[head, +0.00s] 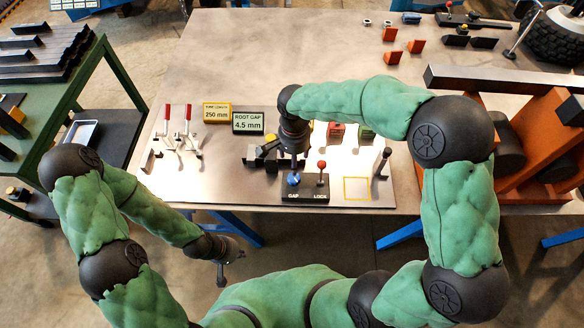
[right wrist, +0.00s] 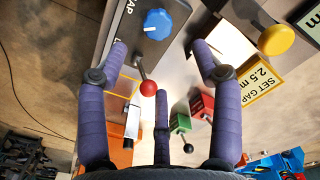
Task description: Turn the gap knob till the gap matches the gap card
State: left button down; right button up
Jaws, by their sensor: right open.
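The blue gap knob (head: 294,179) sits on the black panel (head: 304,196) marked GAP and LOCK, beside the red-balled lock lever (head: 322,166). The knob also shows in the right wrist view (right wrist: 158,24). A yellow-edged card (right wrist: 262,80) in the right wrist view reads SET GAP 2.5, partly cut off. My right gripper (head: 293,155) points down just behind the knob, its fingers (right wrist: 158,48) spread and empty. My left gripper (head: 222,277) hangs in front of the table edge; its fingers are too small to read.
A yellow card (head: 217,113) and red-handled clamps (head: 178,128) stand left on the table. A yellow-outlined square (head: 357,188) lies right of the panel. Red (right wrist: 200,103) and green (right wrist: 180,122) blocks stand near my right fingers. The table's back middle is bare.

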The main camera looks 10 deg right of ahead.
aim_at(294, 181)
notch_tip(294, 181, down, 10)
jog(key=shift+s+b, duration=0.15)
jog(key=shift+b, duration=1)
jog(key=c, duration=1.2)
